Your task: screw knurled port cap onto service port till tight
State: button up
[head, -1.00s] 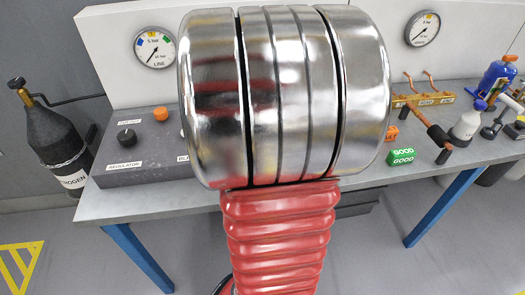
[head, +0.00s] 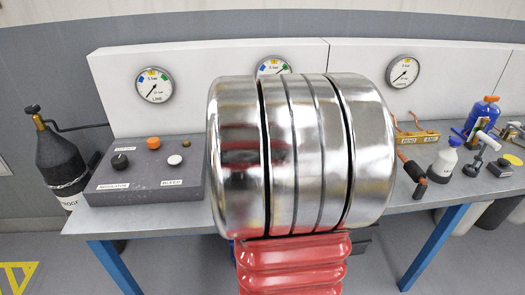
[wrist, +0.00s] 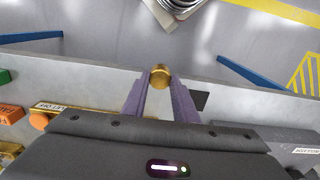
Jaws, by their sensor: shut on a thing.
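In the wrist view my gripper (wrist: 160,82) has its two purple fingers closed on a small round brass piece, which looks like the knurled port cap (wrist: 160,74). The cap sits at the fingertips, above or beyond the pale bench edge in that picture. I cannot make out its knurling. No service port can be picked out with certainty. A brass block with copper pipes (head: 417,138) stands on the bench at the right in the head view. In the head view my own arm covers the middle, hiding my gripper and the cap.
A dark gas cylinder (head: 60,155) stands left of the bench. A green block (wrist: 5,76) shows in the wrist view.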

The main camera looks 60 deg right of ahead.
jog(key=shift+w+r, duration=0.15)
jog(key=shift+w, duration=0.4)
jog(key=w+a+f+n, duration=0.1)
jog(key=w+a+n, duration=0.1)
jog(key=w+a, duration=0.5)
jog(key=w+a+f+n, duration=0.1)
jog(key=w+a+n, duration=0.2)
jog(key=w, duration=0.8)
jog(key=w+a+f+n, duration=0.2)
jog(key=w+a, duration=0.2)
jog(key=a, duration=0.6)
jog(key=w+a+f+n, duration=0.2)
jog(key=w+a, duration=0.2)
jog(key=a, duration=0.7)
jog(key=shift+w+a+f+n, duration=0.25)
jog(key=shift+w+f+n, duration=0.05)
jog(key=shift+a, duration=0.1)
